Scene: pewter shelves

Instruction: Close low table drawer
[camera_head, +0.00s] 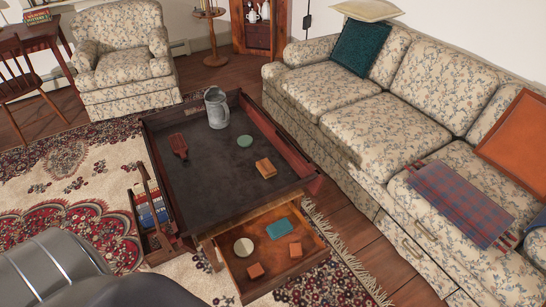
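The low table (200,175) is dark, with a raised wooden rim, and stands on the patterned rug. Its drawer (290,277) sticks out open at the table's near end, toward the bottom of the head view. Inside the drawer lie a pale round disc (244,247), a teal box (279,228) and two small orange-brown blocks (256,271). Neither of my grippers is in view. A grey part of my own body fills the bottom left corner, to the left of the drawer.
On the tabletop are a metal pitcher (216,107), a reddish paddle-like item (179,146), a green disc (244,141) and brown blocks (266,168). A wooden book holder (163,241) stands left of the drawer. The floral sofa (369,128) runs along the right, with a narrow floor strip between.

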